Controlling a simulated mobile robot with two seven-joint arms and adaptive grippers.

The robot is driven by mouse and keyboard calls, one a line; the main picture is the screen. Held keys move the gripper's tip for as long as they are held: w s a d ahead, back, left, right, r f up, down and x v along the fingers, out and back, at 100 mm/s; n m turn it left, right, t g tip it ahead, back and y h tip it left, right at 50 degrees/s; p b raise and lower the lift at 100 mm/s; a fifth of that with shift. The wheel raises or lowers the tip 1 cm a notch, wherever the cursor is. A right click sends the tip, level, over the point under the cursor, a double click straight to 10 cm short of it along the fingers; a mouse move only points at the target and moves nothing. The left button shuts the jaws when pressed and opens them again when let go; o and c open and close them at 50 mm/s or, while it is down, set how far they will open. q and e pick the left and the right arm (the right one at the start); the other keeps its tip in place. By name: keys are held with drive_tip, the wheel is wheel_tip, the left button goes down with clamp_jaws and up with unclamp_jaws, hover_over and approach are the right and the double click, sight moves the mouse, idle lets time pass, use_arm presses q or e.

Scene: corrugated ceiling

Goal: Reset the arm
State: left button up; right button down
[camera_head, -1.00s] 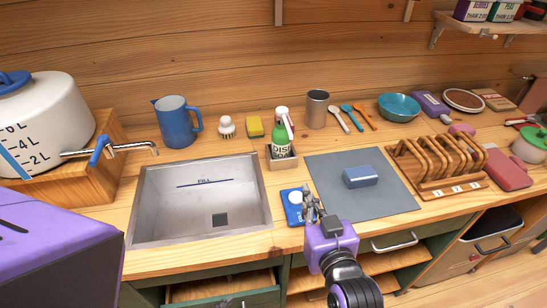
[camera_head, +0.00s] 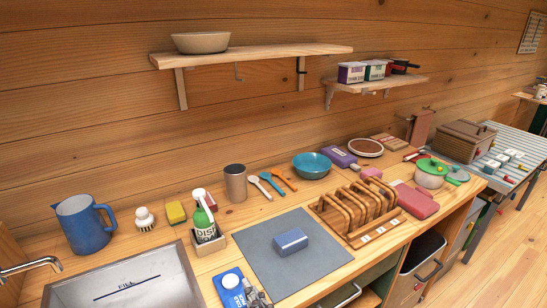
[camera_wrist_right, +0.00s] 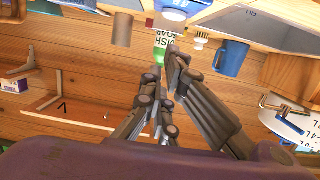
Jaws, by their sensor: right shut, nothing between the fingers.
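My right gripper (camera_head: 258,299) shows at the bottom edge of the head view, mostly cut off by the frame. It is beside the blue pouch (camera_head: 232,287) at the front of the counter. In the right wrist view my right gripper's fingers (camera_wrist_right: 167,75) are closed together with nothing between them. The green dish soap bottle (camera_wrist_right: 163,45) appears beyond the fingertips in that view. My left gripper is not in view.
A sink (camera_head: 125,285) is at the lower left. A grey mat (camera_head: 265,255) holds a blue block (camera_head: 290,241). The dish soap bottle (camera_head: 204,222) stands in a caddy behind the pouch. A wooden rack (camera_head: 350,213) is right of the mat. Shelves (camera_head: 245,55) hang above.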

drive_tip(key=s+d+f+m+g+h, duration=0.1)
drive_tip(key=s+d+f+m+h, duration=0.15)
drive_tip(key=d+f, duration=0.55)
drive_tip(key=s+d+f+m+g+h, duration=0.1)
drive_tip(key=s+d+f+h, duration=0.3)
drive_tip(key=f, duration=0.6)
drive_tip(key=s+d+f+m+g+h, duration=0.1)
drive_tip(key=s+d+f+m+g, duration=0.1)
drive_tip(key=s+d+f, duration=1)
drive_tip(key=shift+d+m, duration=0.35)
drive_tip(key=shift+d, duration=0.6)
drive_tip(key=shift+h, duration=0.25)
